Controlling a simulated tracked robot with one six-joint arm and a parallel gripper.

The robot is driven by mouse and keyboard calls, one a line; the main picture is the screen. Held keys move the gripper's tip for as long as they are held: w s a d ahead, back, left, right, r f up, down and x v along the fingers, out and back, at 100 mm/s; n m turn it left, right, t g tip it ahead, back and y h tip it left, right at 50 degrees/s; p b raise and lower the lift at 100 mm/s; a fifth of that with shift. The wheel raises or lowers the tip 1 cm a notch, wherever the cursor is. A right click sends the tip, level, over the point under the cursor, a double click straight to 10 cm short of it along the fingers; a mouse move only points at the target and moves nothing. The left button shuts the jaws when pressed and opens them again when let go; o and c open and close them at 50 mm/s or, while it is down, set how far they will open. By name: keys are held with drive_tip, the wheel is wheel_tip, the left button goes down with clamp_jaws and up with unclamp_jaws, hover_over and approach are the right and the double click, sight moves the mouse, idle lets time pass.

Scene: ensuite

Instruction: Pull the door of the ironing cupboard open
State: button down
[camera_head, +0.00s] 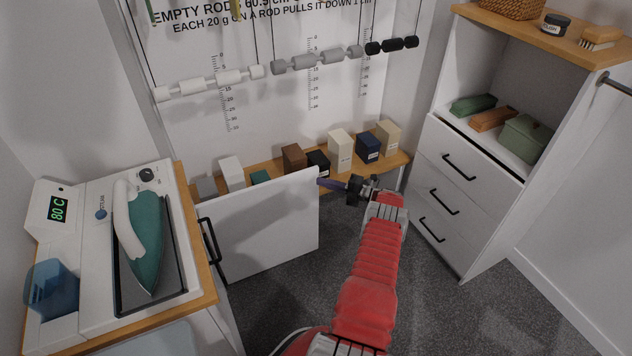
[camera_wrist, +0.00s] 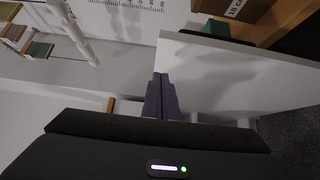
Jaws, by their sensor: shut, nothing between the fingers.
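The ironing cupboard (camera_head: 205,305) stands at the left, with an iron on its top. Its white door (camera_head: 265,225) stands well out from the cupboard's right side, and also shows as a white panel in the wrist view (camera_wrist: 235,75). A black bar handle (camera_head: 208,243) shows where the panel meets the cupboard. My gripper (camera_head: 322,182) is at the door's right edge, near its upper corner. Its dark purple fingers are together and empty in the wrist view (camera_wrist: 160,98), close beside the panel; I cannot tell whether they touch it.
A low wooden shelf (camera_head: 262,170) with several small boxes runs behind the door. A white drawer unit (camera_head: 460,195) with black handles stands at the right. Weights on rods (camera_head: 330,58) hang on the back wall. Dark carpet (camera_head: 290,290) is clear in front of the door.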

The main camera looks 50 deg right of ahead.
drive_tip(key=v, duration=0.9)
drive_tip(key=shift+s, duration=0.2)
idle(0.3)
